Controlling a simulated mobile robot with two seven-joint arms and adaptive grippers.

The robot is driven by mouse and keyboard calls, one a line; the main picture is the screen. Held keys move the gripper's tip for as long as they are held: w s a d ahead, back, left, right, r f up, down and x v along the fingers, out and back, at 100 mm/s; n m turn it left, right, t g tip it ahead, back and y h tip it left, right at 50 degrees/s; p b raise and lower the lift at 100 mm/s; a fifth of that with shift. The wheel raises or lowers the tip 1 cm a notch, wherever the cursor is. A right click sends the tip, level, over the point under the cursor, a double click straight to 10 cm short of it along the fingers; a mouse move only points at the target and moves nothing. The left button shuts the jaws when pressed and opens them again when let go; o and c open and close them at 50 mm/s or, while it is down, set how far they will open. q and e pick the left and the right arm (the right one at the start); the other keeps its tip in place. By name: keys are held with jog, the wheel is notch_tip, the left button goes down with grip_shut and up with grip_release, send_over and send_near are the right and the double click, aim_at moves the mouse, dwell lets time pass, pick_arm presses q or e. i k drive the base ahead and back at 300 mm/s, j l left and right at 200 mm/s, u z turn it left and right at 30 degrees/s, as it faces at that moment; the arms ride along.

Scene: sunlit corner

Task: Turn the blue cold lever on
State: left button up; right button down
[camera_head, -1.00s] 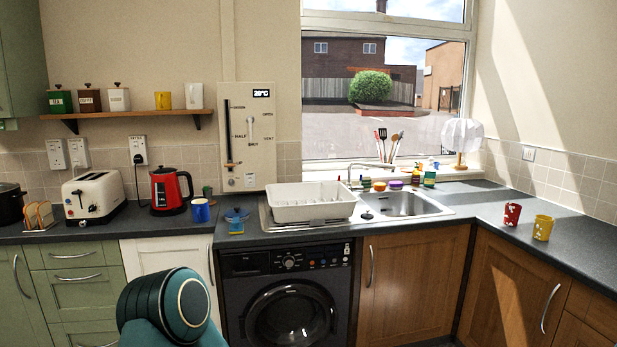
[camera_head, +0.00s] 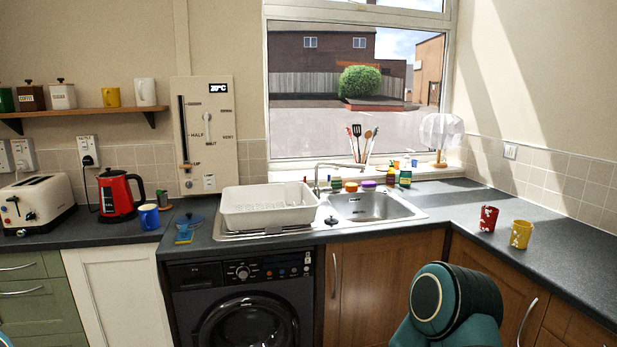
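The chrome tap (camera_head: 318,176) stands at the back left of the steel sink (camera_head: 372,206), its spout reaching right over the bowl. The blue cold lever is too small to make out for certain around the tap. The white dish rack (camera_head: 268,206) stands beside the sink on its left and is close to the tap's foot. Neither gripper is in view. A teal and black link of my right arm shows at the lower right, in front of the wooden cupboards. A sliver of my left arm shows at the bottom left corner.
A red mug (camera_head: 488,218) and a yellow mug (camera_head: 521,233) stand on the right worktop. Bottles (camera_head: 405,177) and sponges stand behind the sink. A blue mug (camera_head: 149,217) and red kettle (camera_head: 117,195) stand left. The worktop's front edge runs above the washing machine (camera_head: 243,300).

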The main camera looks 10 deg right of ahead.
aim_at(329, 190)
jog(key=i+l+u, duration=0.2)
jog(key=l, duration=0.3)
jog(key=l+u, duration=0.15)
jog(key=l, duration=0.3)
jog(key=i+l, duration=0.1)
jog(key=l, duration=0.4)
jog(key=i+l+u, duration=0.15)
jog(key=l, duration=0.35)
jog(key=k, duration=0.05)
